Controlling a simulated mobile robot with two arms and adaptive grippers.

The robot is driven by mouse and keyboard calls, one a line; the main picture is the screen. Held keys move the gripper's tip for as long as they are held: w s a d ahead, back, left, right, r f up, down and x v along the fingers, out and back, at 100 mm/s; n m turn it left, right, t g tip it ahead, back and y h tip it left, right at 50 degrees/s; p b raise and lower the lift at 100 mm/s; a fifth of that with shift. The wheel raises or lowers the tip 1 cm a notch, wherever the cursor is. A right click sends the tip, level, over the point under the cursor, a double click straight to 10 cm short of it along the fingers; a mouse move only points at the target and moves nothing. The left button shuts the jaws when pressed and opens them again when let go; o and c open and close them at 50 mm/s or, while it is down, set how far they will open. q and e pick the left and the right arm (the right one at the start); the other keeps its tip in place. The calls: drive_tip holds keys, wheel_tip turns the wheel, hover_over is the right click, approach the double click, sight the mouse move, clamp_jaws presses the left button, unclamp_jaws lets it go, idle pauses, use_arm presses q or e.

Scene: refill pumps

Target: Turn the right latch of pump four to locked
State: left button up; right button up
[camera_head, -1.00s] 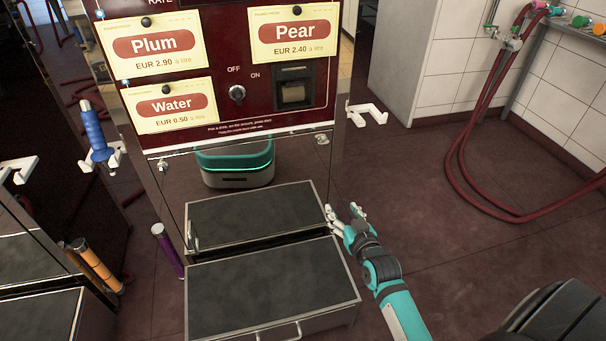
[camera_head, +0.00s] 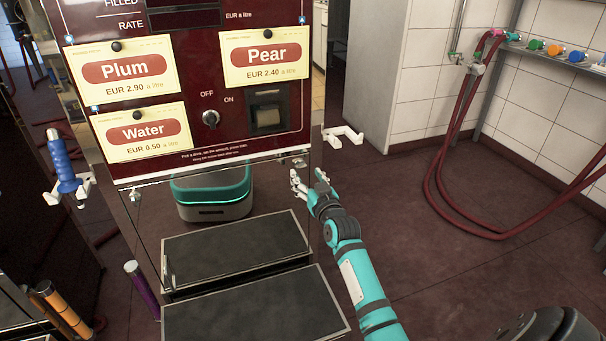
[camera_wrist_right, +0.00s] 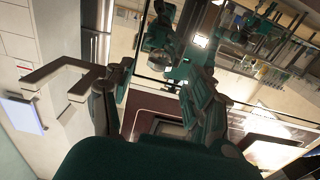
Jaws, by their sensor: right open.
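The pump (camera_head: 205,140) has a dark red front with Plum, Pear and Water cards; no pump number is readable. Its right latch (camera_head: 299,162) is a small metal piece at the lower right of the red panel, at the top of the mirror-like lower panel. Its turned position is too small to tell. A matching left latch (camera_head: 135,194) sits at the panel's left. My right gripper (camera_head: 308,179) is open and empty, just below the right latch, apparently apart from it. In the right wrist view its fingers (camera_wrist_right: 160,95) are spread before the reflective panel. My left gripper is not in view.
A white hook holder (camera_head: 343,135) juts from the pump's right side, close to my right gripper; it also shows in the wrist view (camera_wrist_right: 62,80). A dark-topped step (camera_head: 235,250) stands below. Red hoses (camera_head: 440,170) hang at the right. The floor between is clear.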

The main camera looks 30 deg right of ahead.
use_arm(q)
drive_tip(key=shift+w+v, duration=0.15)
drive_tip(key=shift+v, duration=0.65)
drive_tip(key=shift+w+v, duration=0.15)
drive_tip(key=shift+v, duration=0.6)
use_arm(e)
drive_tip(key=shift+x, duration=1.85)
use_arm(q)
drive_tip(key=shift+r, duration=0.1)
use_arm(e)
drive_tip(key=c, duration=1.1)
drive_tip(key=shift+c, duration=0.2)
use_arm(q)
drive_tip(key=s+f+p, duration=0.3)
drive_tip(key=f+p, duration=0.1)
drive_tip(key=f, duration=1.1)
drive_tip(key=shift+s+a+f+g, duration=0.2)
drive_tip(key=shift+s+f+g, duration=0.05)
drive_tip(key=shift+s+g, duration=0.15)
use_arm(e)
drive_tip(key=m, duration=1.7)
drive_tip(key=shift+m, duration=0.7)
